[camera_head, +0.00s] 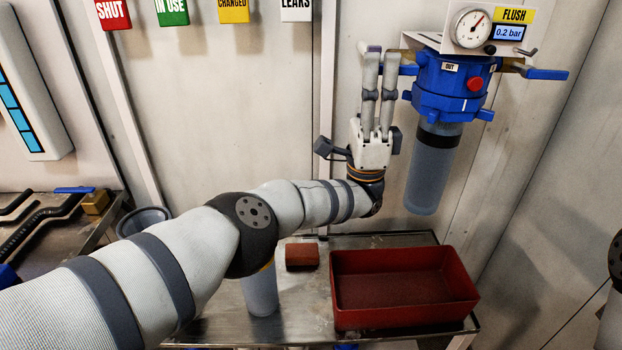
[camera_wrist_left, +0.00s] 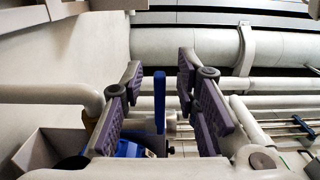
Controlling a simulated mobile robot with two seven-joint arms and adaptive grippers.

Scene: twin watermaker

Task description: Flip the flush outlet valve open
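The blue filter housing (camera_head: 450,85) hangs on the back wall under a yellow FLUSH label and a display (camera_head: 508,33) reading 0.2 bar. A blue lever (camera_head: 408,70) sticks out on its left, by the OUT label, partly hidden by my fingers. Another blue lever (camera_head: 547,74) points right. My left gripper (camera_head: 381,52) points up at the housing's left side. In the left wrist view, a blue lever (camera_wrist_left: 159,98) stands upright between the open fingers, with gaps visible on both sides. My right gripper is not in view.
A clear bowl (camera_head: 435,170) hangs below the housing. A red tray (camera_head: 400,285), a red-brown block (camera_head: 302,255) and a bottle (camera_head: 260,292) stand on the metal table below. Pipes (camera_wrist_left: 190,47) cross the left wrist view. Coloured tags (camera_head: 172,12) hang on the wall.

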